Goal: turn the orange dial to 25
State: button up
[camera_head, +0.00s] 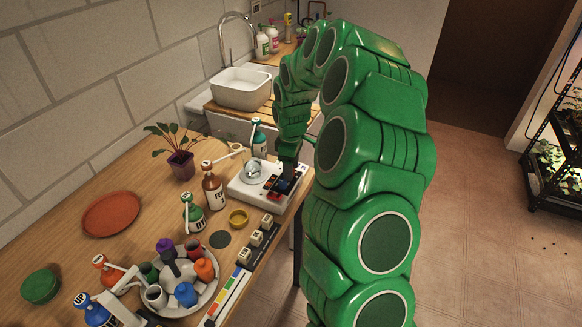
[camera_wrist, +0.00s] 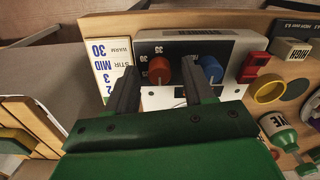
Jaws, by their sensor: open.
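The orange dial (camera_wrist: 159,70) is on the white device (camera_wrist: 225,45) in the wrist view, beside a blue dial (camera_wrist: 211,68). My gripper (camera_wrist: 158,78) is open, with one dark finger to each side of the orange dial in the picture. I cannot tell whether the fingers reach down around it or touch it. The scale numbers by the orange dial are too small to read surely, and its pointer setting cannot be made out.
A card (camera_wrist: 112,68) with printed words and numbers stands beside the device. A red switch (camera_wrist: 256,67), a yellow ring (camera_wrist: 269,91) and labelled blocks (camera_head: 257,238) are close by. Bottles such as the brown one (camera_head: 213,188) stand left of the device.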

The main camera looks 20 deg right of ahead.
jog(key=shift+f, duration=0.1)
grip_shut()
dwell(0.4)
jog(key=m, duration=0.5)
jog(key=shift+d+m, duration=0.1)
jog(key=shift+m, duration=0.2)
jog(key=m, duration=0.6)
dwell(0.4)
grip_release()
